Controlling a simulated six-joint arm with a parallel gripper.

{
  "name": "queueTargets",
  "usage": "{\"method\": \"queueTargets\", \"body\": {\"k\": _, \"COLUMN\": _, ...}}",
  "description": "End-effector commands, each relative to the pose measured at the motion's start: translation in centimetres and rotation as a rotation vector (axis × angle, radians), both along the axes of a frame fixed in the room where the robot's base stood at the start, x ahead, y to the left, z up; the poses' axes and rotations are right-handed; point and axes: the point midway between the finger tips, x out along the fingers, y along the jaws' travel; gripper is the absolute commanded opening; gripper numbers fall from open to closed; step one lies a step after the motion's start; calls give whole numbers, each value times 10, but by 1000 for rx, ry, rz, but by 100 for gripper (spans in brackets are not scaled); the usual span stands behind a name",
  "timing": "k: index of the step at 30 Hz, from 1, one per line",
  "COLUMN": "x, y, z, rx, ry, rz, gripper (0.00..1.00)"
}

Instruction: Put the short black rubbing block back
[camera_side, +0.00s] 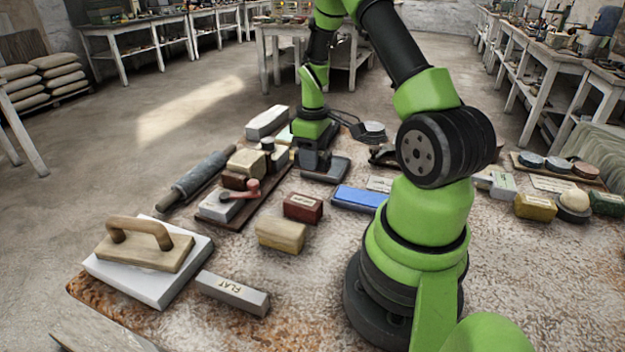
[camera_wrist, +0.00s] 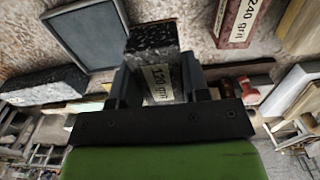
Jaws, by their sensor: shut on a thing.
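My gripper (camera_wrist: 160,88) is shut on a short black speckled block (camera_wrist: 152,40) with a pale label reading "120 grit". The block sits between both fingers, its end sticking out past them. In the side view my gripper (camera_side: 314,152) points down at the back of the work table, beside a dark-rimmed grey tray (camera_side: 340,172). The tray also shows in the wrist view (camera_wrist: 86,36), to the left of the held block. The block is mostly hidden by the gripper in the side view. I cannot tell whether it touches anything below.
A dark red block (camera_side: 303,207), marked "240 grit" in the wrist view (camera_wrist: 238,20), stands near a tan block (camera_side: 280,235) and a blue block (camera_side: 358,198). A brown board (camera_side: 240,220) with several items lies left of them. A wooden-handled float (camera_side: 145,250) rests on a white slab.

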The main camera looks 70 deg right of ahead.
Motion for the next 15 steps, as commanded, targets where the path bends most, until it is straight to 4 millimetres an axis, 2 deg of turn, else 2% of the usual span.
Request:
{"method": "queueTargets", "body": {"k": 12, "x": 0, "y": 0, "z": -54, "rx": 1, "ry": 2, "rz": 2, "gripper": 16}}
{"method": "queueTargets", "body": {"k": 15, "x": 1, "y": 0, "z": -59, "rx": -1, "ry": -1, "rz": 1, "gripper": 16}}
